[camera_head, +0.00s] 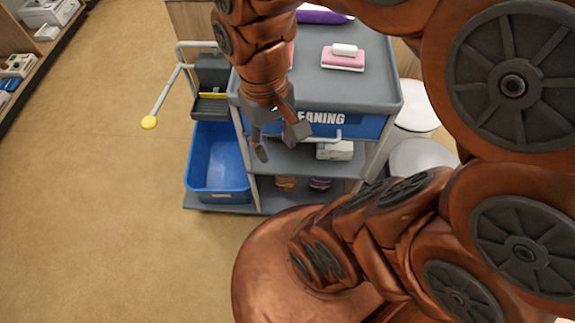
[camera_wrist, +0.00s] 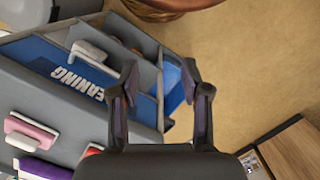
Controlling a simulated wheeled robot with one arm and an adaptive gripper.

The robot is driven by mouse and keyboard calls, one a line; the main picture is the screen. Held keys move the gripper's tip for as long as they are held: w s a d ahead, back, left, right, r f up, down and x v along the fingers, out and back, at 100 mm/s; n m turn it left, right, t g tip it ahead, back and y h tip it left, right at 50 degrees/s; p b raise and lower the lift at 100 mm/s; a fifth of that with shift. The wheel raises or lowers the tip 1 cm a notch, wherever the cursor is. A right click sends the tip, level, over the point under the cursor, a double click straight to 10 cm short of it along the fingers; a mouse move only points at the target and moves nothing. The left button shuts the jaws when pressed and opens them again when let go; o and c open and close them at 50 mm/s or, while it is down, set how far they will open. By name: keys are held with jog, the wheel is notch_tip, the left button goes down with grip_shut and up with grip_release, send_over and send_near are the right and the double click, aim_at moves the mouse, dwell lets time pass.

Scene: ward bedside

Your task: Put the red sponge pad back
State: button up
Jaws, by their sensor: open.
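A small strip of red (camera_head: 291,55), possibly the red sponge pad, shows on the cart top beside my arm in the head view, mostly hidden by the arm. A bit of red (camera_wrist: 91,151) also shows in the wrist view, beside the gripper base. My gripper (camera_head: 279,142) is open and empty, pointing down in front of the cart's left front corner. In the wrist view its fingers (camera_wrist: 159,80) are spread, with cart edge and blue bin behind them.
The grey cleaning cart (camera_head: 384,87) carries a pink pad with a white block on it (camera_head: 343,60) and a purple item (camera_head: 318,15). A blue bin (camera_head: 217,160) stands on its left. Lower shelves hold a white box (camera_head: 335,151). Floor at left is clear.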

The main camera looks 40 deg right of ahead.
jog(key=shift+n, duration=0.4)
jog(key=s+f, duration=0.1)
jog(key=s, duration=0.2)
jog(key=s+f, duration=0.1)
jog(key=shift+s+a+f, duration=0.3)
jog(key=shift+a+f, duration=0.05)
notch_tip(320, 180, up, 4)
jog(key=p, duration=0.4)
